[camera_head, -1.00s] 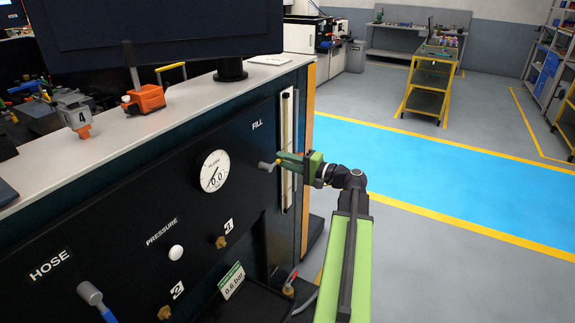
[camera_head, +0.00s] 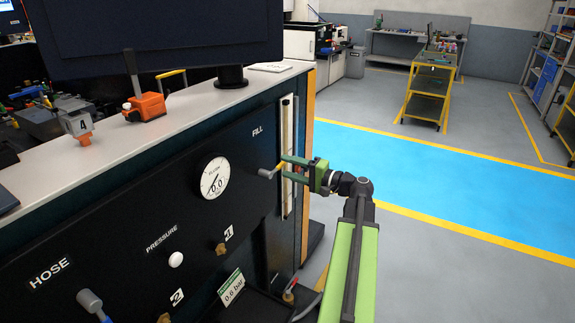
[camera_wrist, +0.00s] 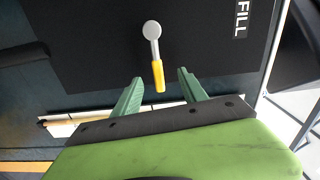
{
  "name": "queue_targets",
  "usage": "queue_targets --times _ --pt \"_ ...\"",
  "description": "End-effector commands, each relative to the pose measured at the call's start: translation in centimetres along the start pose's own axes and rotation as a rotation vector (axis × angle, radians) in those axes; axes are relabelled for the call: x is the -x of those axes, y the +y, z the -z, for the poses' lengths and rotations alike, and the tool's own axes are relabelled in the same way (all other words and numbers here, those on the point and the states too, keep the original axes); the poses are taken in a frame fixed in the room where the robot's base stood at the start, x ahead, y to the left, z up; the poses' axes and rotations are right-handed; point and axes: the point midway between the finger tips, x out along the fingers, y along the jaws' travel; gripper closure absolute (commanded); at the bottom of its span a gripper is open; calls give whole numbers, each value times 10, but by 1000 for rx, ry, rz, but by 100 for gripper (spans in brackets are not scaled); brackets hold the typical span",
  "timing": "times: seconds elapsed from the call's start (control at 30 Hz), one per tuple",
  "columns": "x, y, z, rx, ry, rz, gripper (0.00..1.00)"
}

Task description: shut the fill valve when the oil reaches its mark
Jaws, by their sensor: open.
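The fill valve's lever (camera_head: 268,173) is on the black panel below the FILL label. In the wrist view the lever (camera_wrist: 153,45) has a grey hub and a yellow end, which points towards my gripper. My gripper (camera_head: 284,166) is open, its green fingers spread. In the wrist view the yellow end lies between the fingertips of my gripper (camera_wrist: 160,75), with visible gaps on both sides. A tall pale sight strip (camera_head: 287,120) stands right of the valve, partly behind my gripper. I cannot make out the oil level or its mark.
A round white dial (camera_head: 214,178) left of the valve seems to read 0.0. A white PRESSURE knob (camera_head: 176,260), brass valves (camera_head: 220,249) and a hose fitting (camera_head: 90,300) sit lower on the panel. The blue floor area (camera_head: 430,185) to the right is clear.

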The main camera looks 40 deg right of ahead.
Motion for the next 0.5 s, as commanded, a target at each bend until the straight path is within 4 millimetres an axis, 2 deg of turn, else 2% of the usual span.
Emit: queue_targets --times 0.5 --pt "57 0 0 0 1 0 50"
